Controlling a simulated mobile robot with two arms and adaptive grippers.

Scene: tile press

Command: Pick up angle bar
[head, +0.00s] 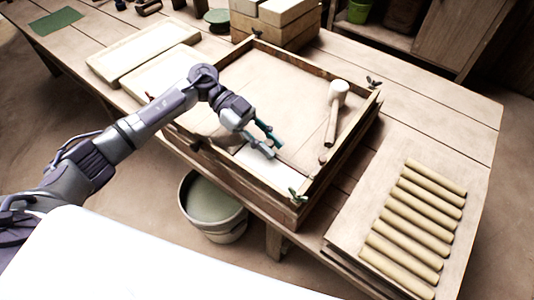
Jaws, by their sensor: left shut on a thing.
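My left gripper (270,144) reaches from the left over the near side of a wooden frame (228,63) on the table. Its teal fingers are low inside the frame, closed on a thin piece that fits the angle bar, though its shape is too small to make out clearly. A pale white slab (262,167) lies just below the fingers at the frame's near corner. My right gripper is not in view.
A white mallet (338,92) lies in the frame's right side. Several tan rolls (413,220) lie on a board at right. A bucket (212,207) stands on the floor below the near edge. Pale trays (143,50) lie at left, wooden blocks (276,20) behind.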

